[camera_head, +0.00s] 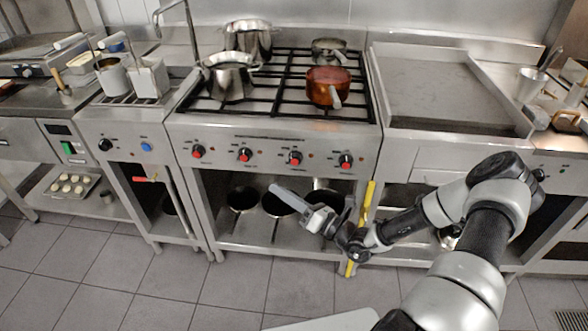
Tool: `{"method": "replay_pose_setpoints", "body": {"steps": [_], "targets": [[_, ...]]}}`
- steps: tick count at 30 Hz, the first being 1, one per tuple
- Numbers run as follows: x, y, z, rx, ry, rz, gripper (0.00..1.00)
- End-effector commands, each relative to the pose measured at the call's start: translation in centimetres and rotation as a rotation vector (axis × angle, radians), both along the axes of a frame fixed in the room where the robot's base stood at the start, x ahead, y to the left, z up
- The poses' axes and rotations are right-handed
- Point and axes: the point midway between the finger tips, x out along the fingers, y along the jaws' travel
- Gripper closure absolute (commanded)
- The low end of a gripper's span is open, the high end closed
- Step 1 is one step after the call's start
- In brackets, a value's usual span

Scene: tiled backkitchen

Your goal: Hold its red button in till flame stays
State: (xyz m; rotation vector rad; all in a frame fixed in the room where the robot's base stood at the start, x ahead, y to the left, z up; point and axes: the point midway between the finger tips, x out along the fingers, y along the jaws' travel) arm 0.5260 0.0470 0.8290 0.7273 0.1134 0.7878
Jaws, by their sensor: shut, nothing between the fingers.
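The gas stove (272,131) stands in the middle of the head view. Its front panel has several black knobs, each with red on it: a left one (198,152), a second (245,155), a third (295,158) and a right one (346,161). Which red part is the button is too small to tell. My gripper (275,188) is shut and empty, pointing up and left in front of the stove. Its tip appears below the second and third knobs, apart from the panel. No flame can be made out on the burners, which pots partly hide.
A copper-red pan (328,87) and steel pots (230,77) stand on the grates. A yellow bar (361,226) runs upright beside my wrist. Pans sit on the shelf below. A fryer (125,115) is left, a flat griddle (450,85) right. The tiled floor (150,285) in front is clear.

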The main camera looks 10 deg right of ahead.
Motion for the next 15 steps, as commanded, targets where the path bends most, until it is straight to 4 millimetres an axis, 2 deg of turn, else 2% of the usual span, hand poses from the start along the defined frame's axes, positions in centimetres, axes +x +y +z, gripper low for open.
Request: {"method": "replay_pose_setpoints", "body": {"steps": [1,6,15], "targets": [[0.6,-1.0,-1.4,0.073,0.033,-0.061,1.00],[1.9,-3.3,-3.6,0.231,0.102,-0.192,1.00],[2.4,-4.2,-4.3,0.291,0.128,-0.242,1.00]]}}
